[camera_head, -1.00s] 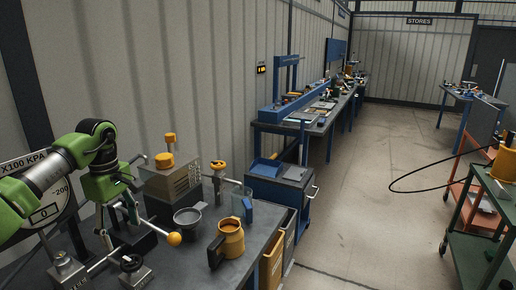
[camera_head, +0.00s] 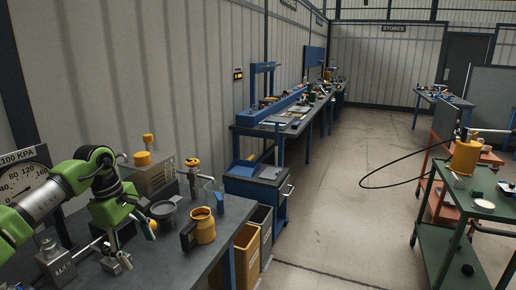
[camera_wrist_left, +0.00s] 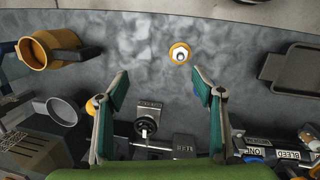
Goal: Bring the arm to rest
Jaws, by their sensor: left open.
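My left arm comes in from the left over the grey workbench (camera_head: 165,262). My left gripper (camera_head: 128,228) hangs above the bench top with its fingers pointing down. In the left wrist view its two fingers (camera_wrist_left: 160,82) are spread wide with nothing between them. A black handwheel (camera_wrist_left: 148,125) on a metal fitting sits below the fingers. My right gripper is in neither view.
A pressure gauge (camera_head: 24,180) is behind the arm. A green cart (camera_head: 450,200) stands at right.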

